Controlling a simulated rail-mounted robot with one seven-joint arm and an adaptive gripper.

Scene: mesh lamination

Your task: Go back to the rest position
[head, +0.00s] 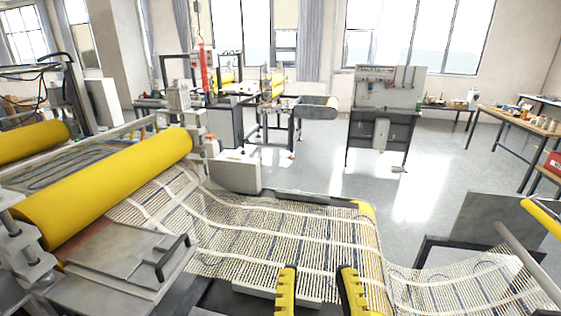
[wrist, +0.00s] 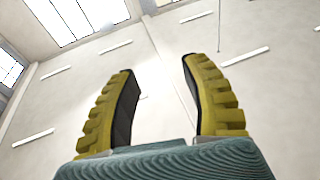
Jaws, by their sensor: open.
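My gripper (head: 317,292) shows at the bottom of the head view as two yellow ribbed fingers with dark inner pads. The fingers stand well apart with nothing between them. In the wrist view my gripper (wrist: 160,82) points up toward the pale ceiling, open and empty. In the head view the fingers appear in front of the woven mesh (head: 290,232); I cannot tell how far apart they are from it.
The mesh runs from a large yellow roller (head: 110,185) at left, over a bed, and sags toward a bar at right. A grey plate with a black handle (head: 172,257) is at lower left. A tool board (head: 385,90) and a workbench (head: 515,125) stand behind, with open floor between.

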